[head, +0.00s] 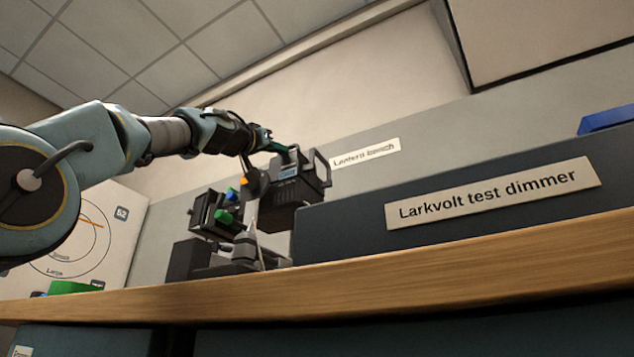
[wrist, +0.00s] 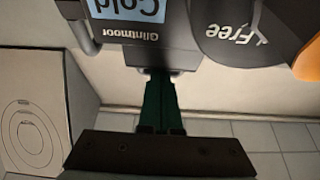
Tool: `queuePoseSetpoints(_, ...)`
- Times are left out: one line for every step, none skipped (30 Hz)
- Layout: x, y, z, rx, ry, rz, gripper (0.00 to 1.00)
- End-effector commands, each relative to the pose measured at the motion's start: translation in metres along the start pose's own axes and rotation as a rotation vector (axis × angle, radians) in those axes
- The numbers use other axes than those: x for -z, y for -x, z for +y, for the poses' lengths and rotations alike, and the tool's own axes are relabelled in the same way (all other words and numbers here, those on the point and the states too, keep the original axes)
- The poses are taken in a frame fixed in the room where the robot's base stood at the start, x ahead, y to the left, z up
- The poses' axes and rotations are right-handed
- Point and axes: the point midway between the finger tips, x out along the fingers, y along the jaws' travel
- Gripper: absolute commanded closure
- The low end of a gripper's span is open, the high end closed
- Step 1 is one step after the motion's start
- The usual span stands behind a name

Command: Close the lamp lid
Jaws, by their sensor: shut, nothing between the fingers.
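A dark lamp (head: 300,190) is mounted on a stand on the wooden bench, with a blue label and a bracket at its right end. In the wrist view its dark housing (wrist: 150,42) fills the top, with a blue "Cold" label, the word "Glintmoor" and a dark round part marked "Free" (wrist: 235,32). My gripper (head: 290,148) is at the top of this lamp. In the wrist view my green fingers (wrist: 160,80) are together and empty, their tips at the housing's edge; contact is unclear. I cannot make out the lid or how far open it is.
A second lamp unit (head: 208,216) with blue and green knobs stands left of the first. An orange knob (head: 244,180) sits between them. The dark "Larkvolt test dimmer" (head: 345,235) stands close at right on the wooden bench (head: 450,264). A dial board (head: 110,225) is behind at left.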

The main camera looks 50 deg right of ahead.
Motion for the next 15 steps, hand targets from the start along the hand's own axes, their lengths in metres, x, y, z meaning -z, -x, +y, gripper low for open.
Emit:
queuePoseSetpoints(-0.008, -0.002, -0.001, -0.002, 0.002, -0.014, 1.0)
queuePoseSetpoints(-0.008, -0.002, -0.001, -0.002, 0.002, -0.015, 1.0)
queuePoseSetpoints(-0.009, -0.002, -0.001, -0.002, 0.002, -0.016, 1.0)
queuePoseSetpoints(-0.009, -0.002, -0.002, -0.002, 0.002, -0.016, 1.0)
queuePoseSetpoints(-0.009, -0.002, -0.002, -0.002, 0.002, -0.017, 1.0)
queuePoseSetpoints(-0.01, -0.002, -0.002, -0.002, 0.002, -0.017, 1.0)
queuePoseSetpoints(-0.01, -0.002, -0.002, -0.002, 0.003, -0.018, 1.0)
queuePoseSetpoints(-0.01, -0.003, -0.002, -0.002, 0.003, -0.018, 1.0)
queuePoseSetpoints(-0.009, -0.003, -0.002, -0.003, 0.003, -0.018, 1.0)
queuePoseSetpoints(-0.008, -0.004, -0.001, -0.003, 0.003, -0.019, 1.0)
queuePoseSetpoints(-0.007, -0.004, -0.001, -0.003, 0.003, -0.019, 1.0)
queuePoseSetpoints(-0.004, -0.006, -0.001, -0.003, 0.003, -0.019, 1.0)
queuePoseSetpoints(-0.002, -0.007, 0.0, -0.002, 0.003, -0.018, 1.0)
queuePoseSetpoints(0.001, -0.008, 0.0, -0.002, 0.003, -0.018, 1.0)
queuePoseSetpoints(0.005, -0.01, 0.001, -0.002, 0.003, -0.017, 1.0)
